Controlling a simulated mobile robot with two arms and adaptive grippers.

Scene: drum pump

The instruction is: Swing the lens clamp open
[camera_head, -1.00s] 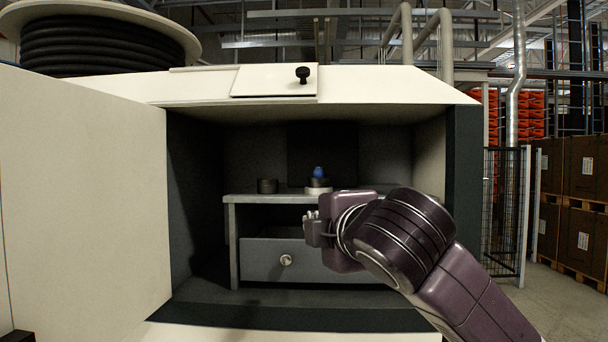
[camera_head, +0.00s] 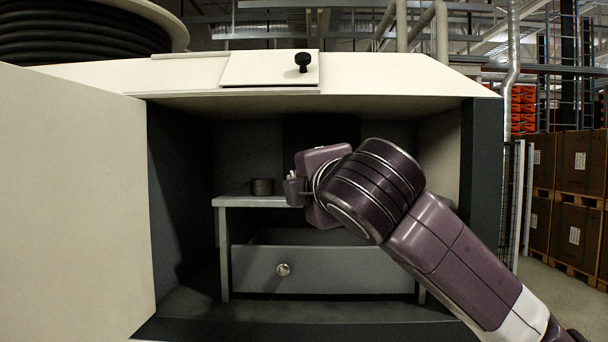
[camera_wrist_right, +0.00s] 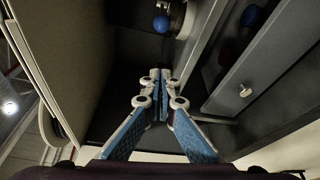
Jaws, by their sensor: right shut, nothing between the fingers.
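In the right wrist view a blue knob (camera_wrist_right: 161,24) stands beside a pale round fitting (camera_wrist_right: 178,18). This may be the lens clamp, but too little shows to tell whether it is open. In the head view my right wrist hides that spot on the grey stand (camera_head: 220,201). My right gripper (camera_head: 292,188) is in front of the stand, just right of a small dark cylinder (camera_head: 262,187). In the wrist view its fingertips (camera_wrist_right: 160,84) are together and empty, apart from the blue knob. My left gripper is not in view.
A grey drawer (camera_head: 340,271) with a round knob (camera_head: 283,269) is under the stand top and looks partly open. Blue and red things (camera_wrist_right: 252,15) show inside it. The cabinet's pale door (camera_head: 70,200) stands open at left. Cabinet walls enclose the stand.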

